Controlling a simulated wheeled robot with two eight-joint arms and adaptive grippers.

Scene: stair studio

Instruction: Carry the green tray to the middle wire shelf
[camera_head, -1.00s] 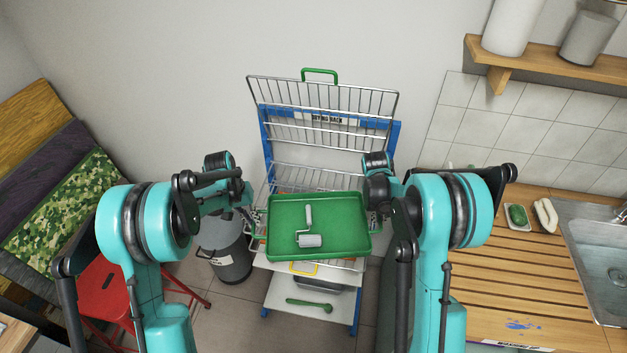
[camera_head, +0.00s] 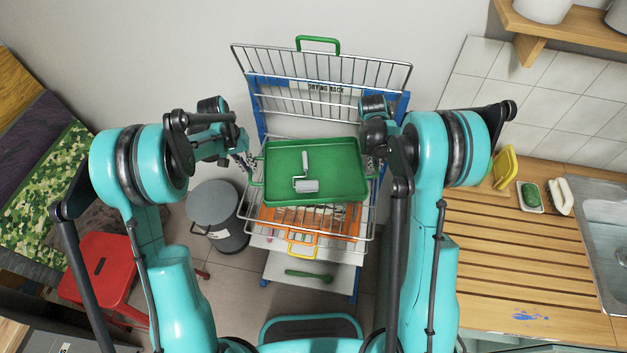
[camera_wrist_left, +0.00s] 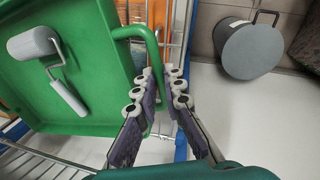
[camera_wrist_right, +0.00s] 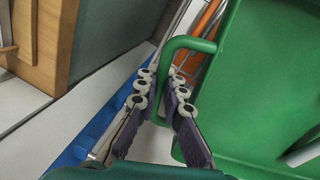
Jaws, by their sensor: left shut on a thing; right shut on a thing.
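The green tray (camera_head: 335,188), with a paint roller (camera_head: 306,184) lying in it, is over a wire shelf (camera_head: 310,222) of the drying rack. The shelf's front part shows in front of the tray; I cannot tell whether the tray touches it. My left gripper (camera_wrist_left: 157,88) is shut on the tray's left handle (camera_wrist_left: 150,48), seen in the left wrist view. My right gripper (camera_wrist_right: 160,85) is shut on the other handle (camera_wrist_right: 172,50), seen in the right wrist view. In the head view my arms hide much of both grippers.
A top wire rack (camera_head: 320,80) stands above and behind the tray. An orange thing (camera_head: 335,225) lies beneath the wire shelf, and a lower white shelf holds a green tool (camera_head: 309,275). A grey bin (camera_head: 215,205) and red stool (camera_head: 100,265) stand left; a wooden counter (camera_head: 490,245) is right.

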